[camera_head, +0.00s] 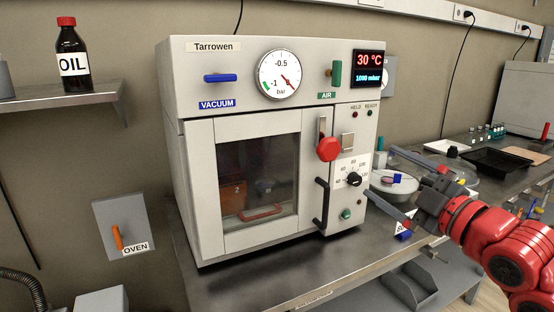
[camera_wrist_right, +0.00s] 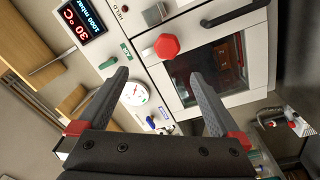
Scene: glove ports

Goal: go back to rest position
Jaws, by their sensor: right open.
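My right gripper (camera_head: 380,171) is at the right of the head view, beside the front right side of the vacuum oven (camera_head: 205,160). Its two fingers are spread wide with nothing between them. In the right wrist view the open gripper (camera_wrist_right: 160,74) points toward the oven front, with the red knob (camera_wrist_right: 166,46) seen beyond the fingers. The oven door with its dark window (camera_head: 258,180) looks shut. My left gripper is not in view.
The oven stands on a steel bench (camera_head: 330,268). Close to my right gripper are a round white dish (camera_head: 390,184), a black tray (camera_head: 493,161) and small bottles. An oil bottle (camera_head: 72,58) stands on a shelf at left. An orange wall switch (camera_head: 117,238) is below it.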

